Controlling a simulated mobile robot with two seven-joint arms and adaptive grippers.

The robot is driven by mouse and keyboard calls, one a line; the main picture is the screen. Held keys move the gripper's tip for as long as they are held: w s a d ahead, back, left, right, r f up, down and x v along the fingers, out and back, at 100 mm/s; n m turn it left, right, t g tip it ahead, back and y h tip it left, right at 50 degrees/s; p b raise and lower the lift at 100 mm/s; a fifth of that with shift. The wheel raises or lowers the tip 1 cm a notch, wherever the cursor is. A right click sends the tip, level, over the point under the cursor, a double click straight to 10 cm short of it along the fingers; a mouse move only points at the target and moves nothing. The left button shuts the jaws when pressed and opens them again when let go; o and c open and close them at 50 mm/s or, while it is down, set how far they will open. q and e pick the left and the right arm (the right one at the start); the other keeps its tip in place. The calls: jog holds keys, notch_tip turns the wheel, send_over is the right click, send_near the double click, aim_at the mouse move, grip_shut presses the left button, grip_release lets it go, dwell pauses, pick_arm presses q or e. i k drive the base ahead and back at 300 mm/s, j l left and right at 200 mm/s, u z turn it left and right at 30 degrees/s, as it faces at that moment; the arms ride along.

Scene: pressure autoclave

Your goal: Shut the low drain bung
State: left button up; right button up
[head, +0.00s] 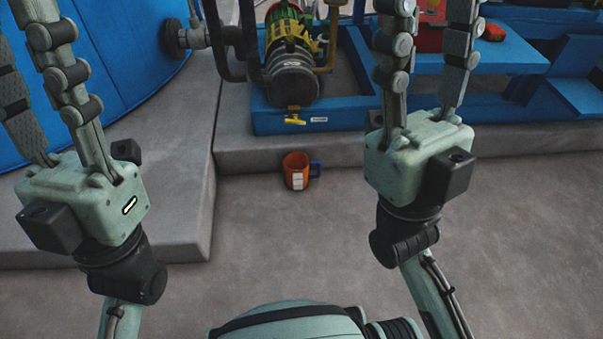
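A small yellow handle (294,118), which looks like the low drain bung, sits at the front of the blue frame below a dark ribbed cylinder (292,78). It lies roughly crosswise; I cannot tell its open or shut state. My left gripper (30,75) is far to its left, with its two fingers apart and nothing seen between them. My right gripper (428,45) is to its right, fingers also apart and empty as far as visible. The fingertips of both grippers run out of the top of the view. Neither gripper touches the handle.
An orange mug (297,171) with a blue handle stands on the floor below the bung. The blue frame (345,117) rests on a concrete step (240,150). A large blue vessel (125,50) is at left, blue steps (560,60) at right.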

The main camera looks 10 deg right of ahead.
aim_at(293, 121)
jog(key=l+z, duration=0.1)
jog(key=z, duration=0.3)
jog(key=k+l+z, duration=0.1)
jog(key=z, duration=0.3)
jog(key=k+l+z, duration=0.1)
jog(key=z, duration=0.3)
jog(key=i+j, duration=0.4)
jog(key=i, duration=0.05)
